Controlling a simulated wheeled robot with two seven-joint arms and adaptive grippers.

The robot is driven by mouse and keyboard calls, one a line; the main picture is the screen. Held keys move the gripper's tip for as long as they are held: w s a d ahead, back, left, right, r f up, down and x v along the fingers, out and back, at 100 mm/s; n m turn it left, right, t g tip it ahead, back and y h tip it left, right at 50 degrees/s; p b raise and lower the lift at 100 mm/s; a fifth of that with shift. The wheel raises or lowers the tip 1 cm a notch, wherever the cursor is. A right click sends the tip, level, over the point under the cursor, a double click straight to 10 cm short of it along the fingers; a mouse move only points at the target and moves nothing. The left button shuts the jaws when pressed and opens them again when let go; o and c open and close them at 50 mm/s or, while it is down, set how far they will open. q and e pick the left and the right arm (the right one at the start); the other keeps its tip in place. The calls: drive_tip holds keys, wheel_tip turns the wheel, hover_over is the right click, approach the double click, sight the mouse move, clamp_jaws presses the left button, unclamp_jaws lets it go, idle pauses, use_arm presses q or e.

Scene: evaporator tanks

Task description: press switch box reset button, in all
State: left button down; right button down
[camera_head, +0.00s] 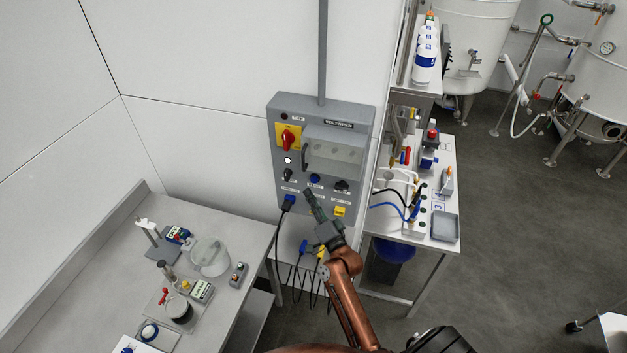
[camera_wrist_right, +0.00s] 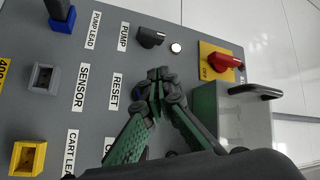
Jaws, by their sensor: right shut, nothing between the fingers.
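The grey switch box (camera_head: 319,107) is on the white wall. Its blue reset button (camera_head: 314,180) is in the middle of the lower row, between a black pump knob (camera_head: 288,174) and another black control (camera_head: 341,186). My right gripper (camera_head: 309,194) is shut and empty, with its green fingers reaching up to the box just below the button. In the right wrist view, the closed fingertips (camera_wrist_right: 158,76) lie beside the RESET label (camera_wrist_right: 116,92) and hide the button. I cannot tell whether they touch it. My left gripper is not in view.
A red rotary switch (camera_head: 288,139) on yellow and a handled clear cover (camera_head: 335,146) are above the button. A bench (camera_head: 228,308) with instruments is at left, and a white table (camera_head: 443,223) at right.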

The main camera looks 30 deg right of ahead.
drive_tip(key=shift+s+a+p, duration=0.3)
drive_tip(key=shift+s+a, duration=0.4)
drive_tip(key=shift+a, duration=0.15)
